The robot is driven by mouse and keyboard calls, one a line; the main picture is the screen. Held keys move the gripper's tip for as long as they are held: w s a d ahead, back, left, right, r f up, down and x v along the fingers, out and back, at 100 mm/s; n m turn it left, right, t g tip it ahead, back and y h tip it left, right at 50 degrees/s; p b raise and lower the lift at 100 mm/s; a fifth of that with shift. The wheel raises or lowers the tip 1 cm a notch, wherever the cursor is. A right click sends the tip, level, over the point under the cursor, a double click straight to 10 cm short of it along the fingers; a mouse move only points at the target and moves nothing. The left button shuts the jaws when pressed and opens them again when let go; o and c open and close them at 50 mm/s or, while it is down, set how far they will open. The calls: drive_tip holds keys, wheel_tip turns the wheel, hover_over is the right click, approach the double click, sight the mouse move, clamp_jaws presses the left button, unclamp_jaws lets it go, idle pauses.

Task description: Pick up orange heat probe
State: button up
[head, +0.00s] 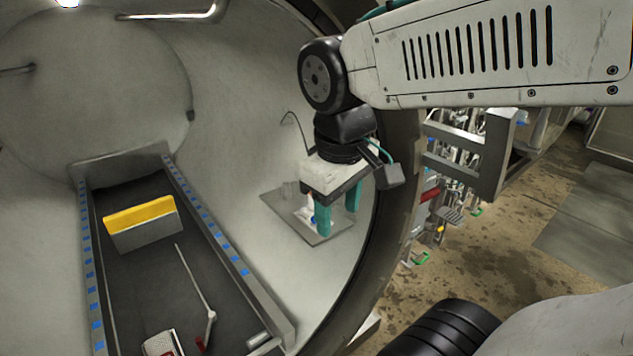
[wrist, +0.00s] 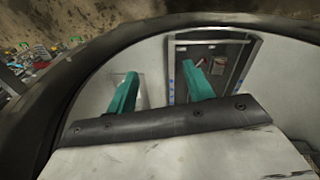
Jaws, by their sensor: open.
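A small orange-and-white piece (head: 309,207) with a blue spot, probably the orange heat probe, shows just left of my gripper in the head view. It is partly hidden by a teal finger, so its full shape cannot be told. It is over or on a grey plate (head: 283,207) on the chamber's right inner wall. My gripper (head: 338,213) points down over this plate, with its teal fingers apart. In the wrist view my gripper (wrist: 162,82) is open, with nothing visible between the fingers. I cannot make out the probe there.
A dark tray (head: 126,280) with blue-marked rails lies left in the chamber. On it are a yellow-topped grey block (head: 143,225), a thin bent rod (head: 194,283) and a white-and-red object (head: 162,343). A small clear cup (head: 290,190) stands on the plate. The dark chamber rim (head: 398,200) is close right.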

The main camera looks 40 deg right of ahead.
drive_tip(key=w+d+f+n+h, duration=0.25)
drive_tip(key=w+d+n, duration=0.2)
drive_tip(key=w, duration=0.55)
drive_tip(key=w+d+f+n+h, duration=0.1)
drive_tip(key=w+d+f+n, duration=0.4)
drive_tip(key=w, duration=0.5)
drive_tip(key=w+d+f+n+h, duration=0.1)
drive_tip(key=w+d+f+n, duration=0.25)
drive_tip(key=w+n, duration=0.45)
drive_tip(key=shift+m+g+h, duration=0.25)
drive_tip(key=shift+m+g, duration=0.15)
drive_tip(key=shift+m, duration=0.25)
drive_tip(key=shift+w+d+f, duration=0.45)
drive_tip(key=shift+d+f, duration=0.4)
drive_tip(key=shift+f, duration=0.35)
drive_tip(key=shift+w+d+f, duration=0.5)
drive_tip(key=shift+d+f, duration=0.35)
drive_tip(key=shift+f, duration=0.3)
drive_tip(key=shift+w+d+f, duration=0.45)
drive_tip(key=shift+d+f, duration=0.4)
drive_tip(key=shift+f, duration=0.35)
drive_tip(key=c, duration=1.1)
